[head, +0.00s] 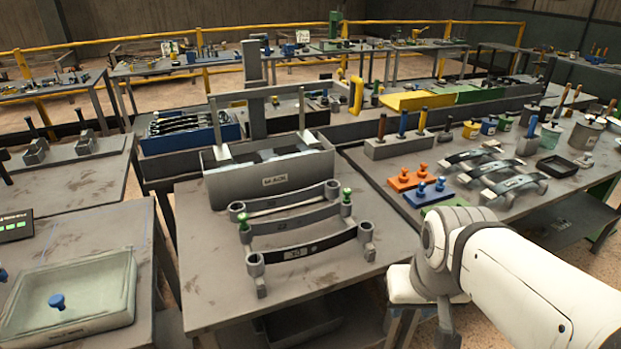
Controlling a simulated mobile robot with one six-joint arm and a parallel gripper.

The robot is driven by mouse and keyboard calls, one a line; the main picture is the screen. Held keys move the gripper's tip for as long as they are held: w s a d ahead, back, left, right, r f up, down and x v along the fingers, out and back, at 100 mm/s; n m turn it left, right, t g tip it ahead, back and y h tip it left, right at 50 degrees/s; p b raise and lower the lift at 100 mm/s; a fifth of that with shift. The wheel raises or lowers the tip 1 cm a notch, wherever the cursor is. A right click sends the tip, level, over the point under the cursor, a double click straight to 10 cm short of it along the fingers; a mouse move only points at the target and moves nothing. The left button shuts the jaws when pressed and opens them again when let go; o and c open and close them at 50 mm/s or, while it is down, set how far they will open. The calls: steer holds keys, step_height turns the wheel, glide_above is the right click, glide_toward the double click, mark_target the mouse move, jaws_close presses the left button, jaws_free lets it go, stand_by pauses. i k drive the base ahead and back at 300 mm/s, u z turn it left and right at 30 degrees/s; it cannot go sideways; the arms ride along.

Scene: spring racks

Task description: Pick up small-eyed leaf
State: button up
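Several curved leaf springs lie in a row on the middle table. The front leaf (309,251) is dark with a pale label and wide, open round eyes at both ends. The middle leaf (293,222) and the back leaf (287,202) lie behind it. Green-topped pegs stand at some of their ends, and the eyes there look narrower. I cannot tell for sure which is the small-eyed leaf. My white arm reaches in from the lower right, its bend beside the table's right edge. My gripper is not visible; no leaf appears held.
A grey bin (268,172) with tall posts stands right behind the leaves. More arched leaves (515,185) lie on the right table near orange (413,177) and blue (428,190) peg blocks. A shallow tray (68,300) sits at left. The middle table's front left is bare.

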mark_target(290, 223)
steer(key=u, duration=0.2)
steer(key=i, duration=1.1)
steer(key=u, duration=0.6)
steer(key=k, duration=1.15)
steer(key=u, duration=0.05)
steer(key=i, duration=0.75)
steer(key=u, duration=0.5)
